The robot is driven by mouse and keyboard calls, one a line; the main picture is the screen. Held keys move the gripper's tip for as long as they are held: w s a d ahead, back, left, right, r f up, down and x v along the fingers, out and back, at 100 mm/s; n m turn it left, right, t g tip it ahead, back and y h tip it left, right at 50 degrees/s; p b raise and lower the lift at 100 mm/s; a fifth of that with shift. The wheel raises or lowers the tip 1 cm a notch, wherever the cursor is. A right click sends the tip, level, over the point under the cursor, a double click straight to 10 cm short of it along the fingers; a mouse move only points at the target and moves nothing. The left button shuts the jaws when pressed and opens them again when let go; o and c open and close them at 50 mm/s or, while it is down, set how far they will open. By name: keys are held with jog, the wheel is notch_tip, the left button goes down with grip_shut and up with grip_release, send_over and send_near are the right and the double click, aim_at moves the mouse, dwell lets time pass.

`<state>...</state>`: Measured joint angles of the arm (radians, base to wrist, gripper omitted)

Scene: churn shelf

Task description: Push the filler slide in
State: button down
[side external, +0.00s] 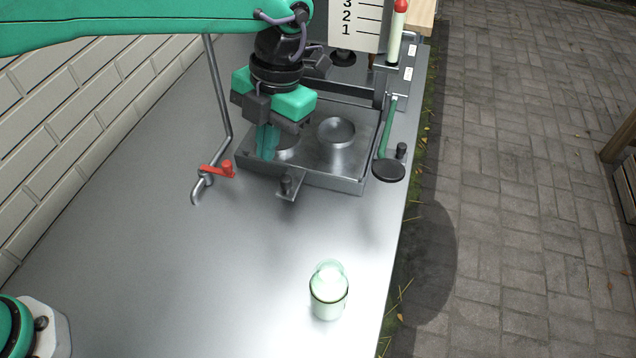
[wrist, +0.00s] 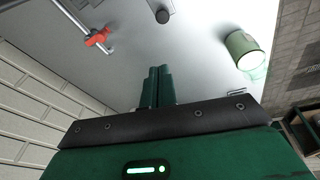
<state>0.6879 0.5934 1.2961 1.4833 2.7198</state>
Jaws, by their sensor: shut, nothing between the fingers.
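The filler (side external: 343,176) is a low grey metal box with a round opening in its top. A slide tab (side external: 287,195) with a dark upright knob (side external: 286,183) sticks out from its near side. The knob also shows at the top of the wrist view (wrist: 162,16). My gripper (side external: 267,154) is shut and empty, its green fingers pointing down over the left part of the box, behind the knob. In the wrist view the closed fingers (wrist: 157,72) point toward the knob, with a gap in the picture. The fingers partly hide a second round opening.
A bent pipe with a red tap (side external: 218,170) stands left of the box. A green-handled lever with a black disc (side external: 389,171) is at its right. The metal bench (side external: 190,270) between is clear.

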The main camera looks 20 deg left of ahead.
jog(key=shift+w+r+m+g+y, duration=0.15)
jog(key=shift+m+g+y, duration=0.1)
jog(key=shift+m, duration=0.4)
jog(key=shift+w+r+m+g+y, duration=0.15)
jog(key=shift+m+g, duration=0.1)
jog(key=shift+m, duration=0.4)
jog(key=shift+s+f, duration=0.1)
jog(key=shift+f, duration=0.05)
send_over(280, 195)
notch_tip(280, 195, down, 10)
jog(key=shift+r, duration=0.25)
jog(key=shift+s, duration=0.1)
dwell(0.3)
jog(key=shift+w, duration=1.45)
jog(key=shift+s+a+r, duration=0.1)
